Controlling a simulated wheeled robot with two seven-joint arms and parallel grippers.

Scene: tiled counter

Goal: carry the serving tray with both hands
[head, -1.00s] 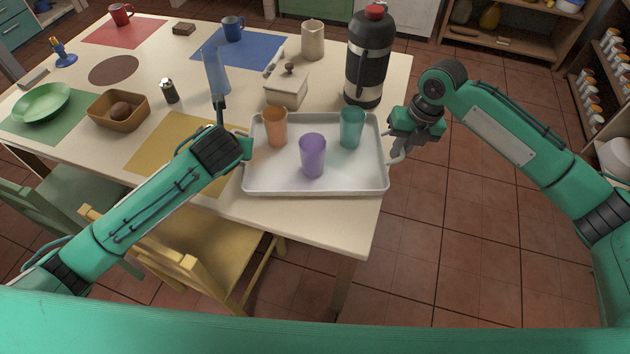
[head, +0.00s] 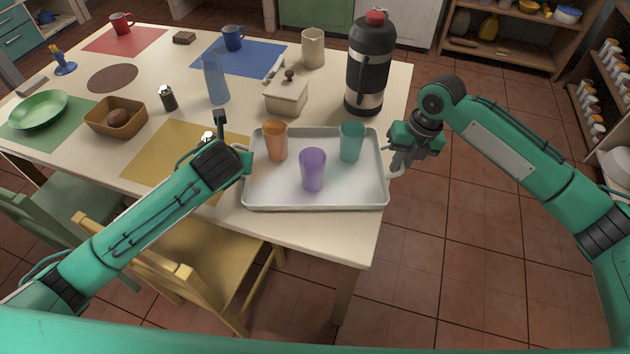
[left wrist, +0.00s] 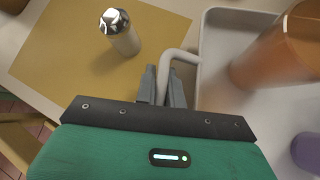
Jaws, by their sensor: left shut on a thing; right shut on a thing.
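The white serving tray (head: 315,203) is at the table's near right corner, its right end overhanging the table's edge. It looks about level; I cannot tell whether it touches the table. An orange cup (head: 276,142), a purple cup (head: 313,172) and a teal cup (head: 351,143) stand upright on it. My left gripper (head: 246,162) is shut on the tray's left handle; the left wrist view shows the handle (left wrist: 180,55) between its fingers (left wrist: 163,85). My right gripper (head: 397,163) is shut on the right handle, its fingers partly hidden.
A black flask (head: 370,75) and a lidded box (head: 286,97) stand just behind the tray. A shaker (left wrist: 120,32) stands on the yellow mat (head: 155,155) beside my left gripper. A yellow chair (head: 205,265) is at the near side. Floor right of the table is clear.

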